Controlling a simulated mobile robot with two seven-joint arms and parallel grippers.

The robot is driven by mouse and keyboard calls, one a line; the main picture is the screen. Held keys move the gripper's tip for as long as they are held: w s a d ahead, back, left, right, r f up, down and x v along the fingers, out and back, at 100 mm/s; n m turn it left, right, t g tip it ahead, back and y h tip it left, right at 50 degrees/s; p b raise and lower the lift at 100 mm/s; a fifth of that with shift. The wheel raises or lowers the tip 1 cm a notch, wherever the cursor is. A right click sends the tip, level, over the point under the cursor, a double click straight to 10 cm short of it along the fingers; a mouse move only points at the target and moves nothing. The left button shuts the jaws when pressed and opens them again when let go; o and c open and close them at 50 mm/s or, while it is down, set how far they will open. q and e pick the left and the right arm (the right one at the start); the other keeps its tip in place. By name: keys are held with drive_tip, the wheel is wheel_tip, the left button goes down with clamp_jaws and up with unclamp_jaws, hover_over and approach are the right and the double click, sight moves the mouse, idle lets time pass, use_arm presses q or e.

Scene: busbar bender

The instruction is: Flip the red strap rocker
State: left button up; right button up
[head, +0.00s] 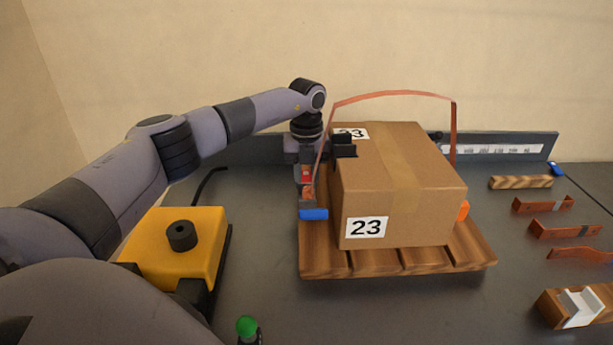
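A small red piece (307,175), which looks like the red strap rocker, shows on a narrow grey strap tool (308,203) with a blue end. The tool stands at the left side of the cardboard box (400,195), beside the strap. An orange-brown strap (395,94) arches loosely over the box. My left gripper (308,158) points down from above, right over the red piece, with dark parts on both sides. Its fingertips are partly hidden and blend with the tool, so contact and opening are unclear. My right gripper is not in view.
The box stands on a slatted wooden pallet (375,263). A yellow unit with a black knob (172,245) stands to the left, and a green button (247,326) in front. Bent copper bars (565,230) and wooden blocks (521,182) lie at right. A ruled fence (500,147) runs behind.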

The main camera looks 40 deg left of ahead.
sight(306, 180)
use_arm(q)
clamp_jaws()
drive_tip(key=shift+w+a+r+g+h+p, duration=0.2)
drive_tip(key=shift+g+h+p, duration=0.1)
drive_tip(key=shift+g+h, duration=0.2)
drive_tip(key=o, duration=0.6)
unclamp_jaws()
drive_tip(key=shift+r, duration=0.1)
drive_tip(key=shift+w+a+r, duration=0.15)
drive_tip(key=shift+r, duration=1.6)
drive_tip(key=shift+w+a+r, duration=0.1)
drive_tip(key=shift+w+r, duration=0.05)
drive_tip(key=shift+r, duration=1.55)
